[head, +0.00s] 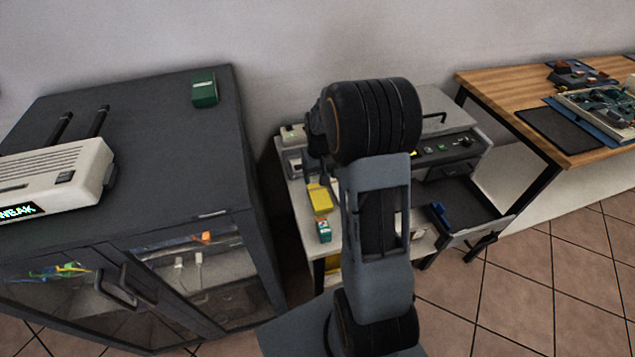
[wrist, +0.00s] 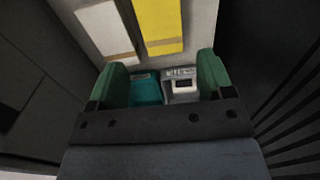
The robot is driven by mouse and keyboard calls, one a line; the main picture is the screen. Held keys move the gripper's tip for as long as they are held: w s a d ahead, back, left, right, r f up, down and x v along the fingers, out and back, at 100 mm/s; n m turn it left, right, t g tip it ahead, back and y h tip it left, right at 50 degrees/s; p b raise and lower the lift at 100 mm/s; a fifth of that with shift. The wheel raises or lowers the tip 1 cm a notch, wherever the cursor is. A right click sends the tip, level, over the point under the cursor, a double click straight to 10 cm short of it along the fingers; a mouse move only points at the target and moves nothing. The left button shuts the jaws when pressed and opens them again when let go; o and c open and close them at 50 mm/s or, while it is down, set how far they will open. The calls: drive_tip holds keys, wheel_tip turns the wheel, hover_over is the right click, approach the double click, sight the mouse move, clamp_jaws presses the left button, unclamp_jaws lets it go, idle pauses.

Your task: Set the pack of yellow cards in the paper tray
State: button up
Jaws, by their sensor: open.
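The yellow pack (head: 319,198) lies on the light top of a low stand, left of my arm in the head view. In the wrist view the yellow pack (wrist: 158,25) has a tan band across it and lies beyond my fingertips, apart from them. My gripper (wrist: 162,80) is open, with green fingertips; nothing is held. In the head view my arm hides part of the stand, and the fingertips are hard to make out. The dark paper tray (head: 470,204) is pulled out on the right, with a blue item (head: 440,214) at its left side.
A white banded pack (wrist: 104,30) lies beside the yellow one. A teal item (wrist: 146,91) and a grey item (wrist: 181,84) show between my fingertips. A small box (head: 323,231) sits near the stand's front. A dark cabinet (head: 160,150) stands left, a wooden table (head: 500,85) right.

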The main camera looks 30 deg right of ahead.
drive_tip(key=s+a+r+n+t, duration=0.1)
drive_tip(key=s+a+r+t, duration=0.1)
drive_tip(key=s+a+r, duration=0.6)
wheel_tip(320, 180, up, 3)
drive_tip(key=s, duration=0.2)
drive_tip(key=shift+s+a+r+n, duration=0.2)
drive_tip(key=shift+s+a+n, duration=0.1)
drive_tip(key=shift+a, duration=0.05)
drive_tip(key=shift+t, duration=0.4)
drive_tip(key=s+a, duration=0.1)
drive_tip(key=s, duration=0.2)
drive_tip(key=s+a, duration=0.1)
drive_tip(key=s, duration=0.1)
drive_tip(key=shift+s+a+r, duration=0.1)
drive_tip(key=shift+a+r, duration=0.2)
drive_tip(key=shift+r, duration=0.05)
drive_tip(key=shift+c, duration=0.4)
drive_tip(key=m+g, duration=0.2)
drive_tip(key=g, duration=0.1)
hover_over(319, 195)
wheel_tip(319, 195, down, 11)
wheel_tip(319, 195, down, 12)
drive_tip(key=shift+s+b, duration=0.1)
drive_tip(key=shift+b, duration=1.15)
drive_tip(key=shift+n, duration=0.3)
